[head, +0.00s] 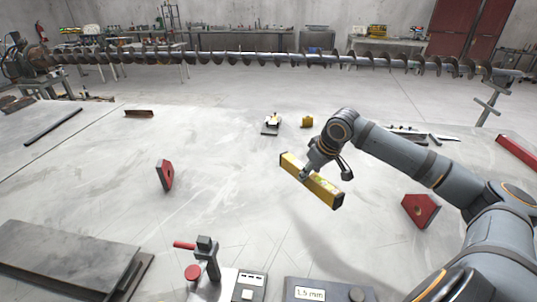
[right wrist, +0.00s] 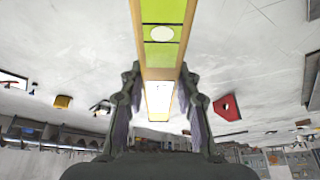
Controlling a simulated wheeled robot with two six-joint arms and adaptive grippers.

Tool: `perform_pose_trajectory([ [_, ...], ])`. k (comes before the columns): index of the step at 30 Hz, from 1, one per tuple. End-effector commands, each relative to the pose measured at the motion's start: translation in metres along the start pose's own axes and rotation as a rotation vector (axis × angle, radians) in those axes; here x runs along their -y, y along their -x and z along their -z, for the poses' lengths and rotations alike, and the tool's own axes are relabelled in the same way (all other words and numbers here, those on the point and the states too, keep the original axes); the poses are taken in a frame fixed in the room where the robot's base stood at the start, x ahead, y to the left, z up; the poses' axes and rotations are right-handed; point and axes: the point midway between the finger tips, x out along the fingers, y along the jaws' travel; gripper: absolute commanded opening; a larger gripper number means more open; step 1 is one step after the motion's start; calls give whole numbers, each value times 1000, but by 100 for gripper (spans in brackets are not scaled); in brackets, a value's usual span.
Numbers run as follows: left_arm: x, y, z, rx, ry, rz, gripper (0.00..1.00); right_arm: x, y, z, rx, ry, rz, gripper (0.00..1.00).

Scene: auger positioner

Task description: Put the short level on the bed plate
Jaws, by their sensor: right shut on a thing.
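The short level (head: 325,190) is a yellow box-section bar, tilted in the head view. My right gripper (head: 305,175) is shut on it near its upper left end and holds it above the pale grey work surface (head: 235,200). In the right wrist view the level (right wrist: 162,32) runs up between the fingers, with a green face and a pale oval on it. The pale surface spans most of the head view; I cannot tell for certain whether it is the bed plate. My left gripper is not in view.
Red angled blocks stand left (head: 164,175) and right (head: 420,210). A small yellow block (head: 307,121) lies farther back. Dark plates (head: 60,255) are stacked front left. A red-handled clamp (head: 207,258) and a "1.5 mm" box (head: 325,291) are in front. A long auger (head: 260,57) spans the back.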

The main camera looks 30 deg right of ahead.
Motion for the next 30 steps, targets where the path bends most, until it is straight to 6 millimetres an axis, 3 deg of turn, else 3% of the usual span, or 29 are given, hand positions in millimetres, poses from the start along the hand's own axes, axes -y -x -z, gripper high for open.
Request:
perform_pose_trajectory([
  [5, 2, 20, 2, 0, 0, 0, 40, -14, -3, -11, 27, -155, -67, 0],
  [12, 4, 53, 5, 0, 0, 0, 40, -40, -15, -43, 33, -498, -214, 0],
  [18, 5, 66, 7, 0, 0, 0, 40, -51, -22, -61, 11, -667, -281, 0],
  [26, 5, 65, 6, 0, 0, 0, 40, -54, -28, -66, -1, -716, -296, 0],
  [30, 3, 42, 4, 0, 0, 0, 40, -61, -40, -65, -3, -715, -298, 0],
])
